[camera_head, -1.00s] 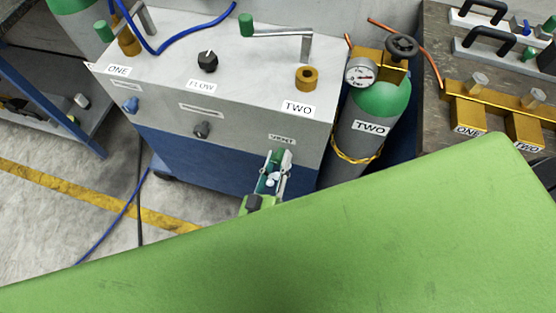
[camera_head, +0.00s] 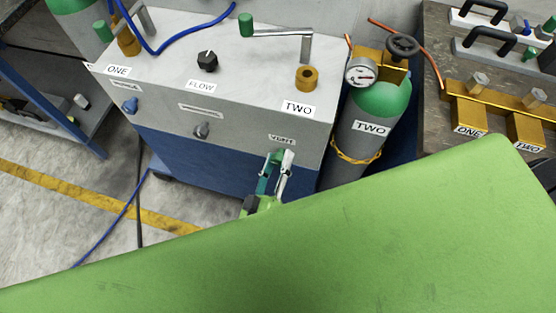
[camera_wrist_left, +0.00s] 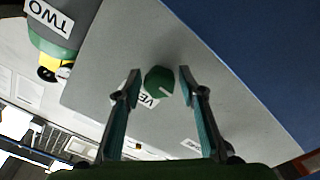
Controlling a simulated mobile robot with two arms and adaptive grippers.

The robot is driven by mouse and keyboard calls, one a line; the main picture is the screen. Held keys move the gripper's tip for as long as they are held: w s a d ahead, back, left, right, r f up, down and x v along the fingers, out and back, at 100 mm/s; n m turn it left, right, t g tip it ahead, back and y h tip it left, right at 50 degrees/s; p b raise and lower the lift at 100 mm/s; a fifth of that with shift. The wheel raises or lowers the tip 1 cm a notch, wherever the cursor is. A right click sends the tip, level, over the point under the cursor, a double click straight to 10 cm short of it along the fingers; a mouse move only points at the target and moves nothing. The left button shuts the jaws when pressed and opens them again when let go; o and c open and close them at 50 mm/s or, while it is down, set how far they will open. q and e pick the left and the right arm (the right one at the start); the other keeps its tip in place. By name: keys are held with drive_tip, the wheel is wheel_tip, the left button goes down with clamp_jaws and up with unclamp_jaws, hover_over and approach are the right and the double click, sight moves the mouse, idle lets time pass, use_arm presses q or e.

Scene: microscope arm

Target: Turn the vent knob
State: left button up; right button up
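The vent knob (camera_wrist_left: 158,81) is a small green round knob with a pale pointer line, on the grey front of the cabinet. In the left wrist view it sits between the two fingertips of my left gripper (camera_wrist_left: 160,75), with a gap on each side. The gripper is open. In the head view my left gripper (camera_head: 281,158) is at the front face just below the VENT label (camera_head: 281,139), and it largely hides the knob. The label is partly covered in the wrist view. My right gripper is not in view.
The grey cabinet (camera_head: 165,55) also carries a black FLOW knob (camera_head: 207,61), a blue knob (camera_head: 130,105) and a grey knob (camera_head: 202,130) on its front. A green-topped cylinder labelled TWO (camera_head: 370,128) stands close on the right. A dark workbench (camera_head: 431,60) is further right.

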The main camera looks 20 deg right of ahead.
use_arm(q)
drive_tip(key=shift+s+a, duration=0.15)
drive_tip(key=shift+s, duration=0.05)
drive_tip(key=v, duration=1.1)
drive_tip(key=shift+s, duration=0.2)
drive_tip(key=shift+a, duration=0.15)
